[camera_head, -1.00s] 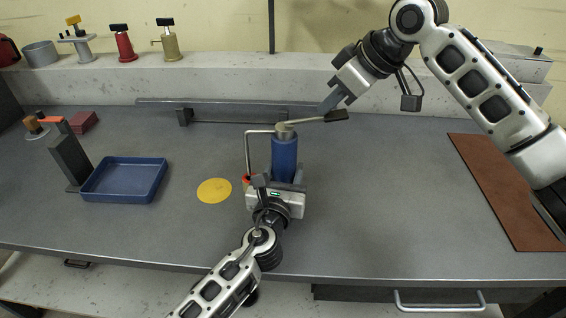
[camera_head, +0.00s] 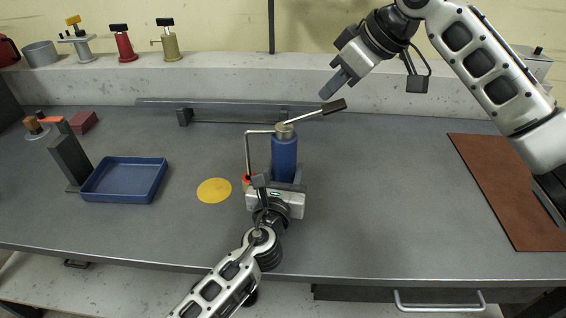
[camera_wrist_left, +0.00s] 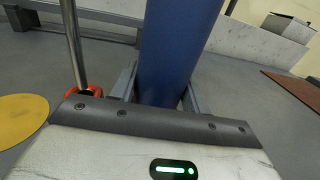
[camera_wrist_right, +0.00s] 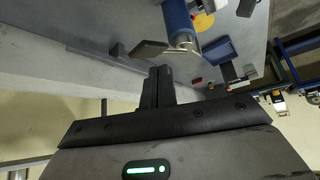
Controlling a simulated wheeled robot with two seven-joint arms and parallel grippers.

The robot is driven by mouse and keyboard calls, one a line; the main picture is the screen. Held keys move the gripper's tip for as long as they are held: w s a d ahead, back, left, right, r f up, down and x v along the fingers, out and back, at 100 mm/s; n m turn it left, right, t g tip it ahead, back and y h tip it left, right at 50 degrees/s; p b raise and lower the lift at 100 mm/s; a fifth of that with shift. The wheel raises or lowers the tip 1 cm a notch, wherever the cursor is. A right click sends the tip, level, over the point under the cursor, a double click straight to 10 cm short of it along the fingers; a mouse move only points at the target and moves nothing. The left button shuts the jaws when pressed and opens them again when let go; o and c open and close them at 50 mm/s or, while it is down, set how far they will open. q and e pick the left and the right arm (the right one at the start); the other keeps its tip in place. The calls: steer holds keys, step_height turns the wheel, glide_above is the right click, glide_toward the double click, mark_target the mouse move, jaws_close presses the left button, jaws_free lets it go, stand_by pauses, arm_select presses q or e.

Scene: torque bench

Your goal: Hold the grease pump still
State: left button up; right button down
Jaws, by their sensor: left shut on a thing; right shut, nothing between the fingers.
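The grease pump (camera_head: 285,158) is a blue upright cylinder with a grey cap, a bent metal pipe (camera_head: 247,152) on its left and a lever with a dark grip (camera_head: 334,106) pointing right and slightly up. My left gripper (camera_head: 284,186) is shut on the lower blue body; its fingers flank the cylinder (camera_wrist_left: 172,50) in the left wrist view. My right gripper (camera_head: 336,85) is shut and empty, above the lever grip and apart from it. The right wrist view shows its closed fingers (camera_wrist_right: 158,85), with the lever grip (camera_wrist_right: 148,49) and the pump (camera_wrist_right: 178,22) beyond.
A yellow disc (camera_head: 214,190) lies left of the pump, with a blue tray (camera_head: 124,199) farther left. A low metal rail (camera_head: 225,104) runs behind the pump. A brown mat (camera_head: 505,190) lies at the right. The bench between pump and mat is clear.

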mark_target(336, 107)
stand_by(2.1)
stand_by(0.4)
steer(key=shift+f, duration=2.65)
steer(key=shift+r, duration=2.65)
steer(key=shift+r, duration=0.15)
steer(key=shift+r, duration=1.85)
arm_select(q)
steer(key=shift+a, duration=0.1)
steer(key=o, duration=1.4)
steer(key=shift+c, duration=0.2)
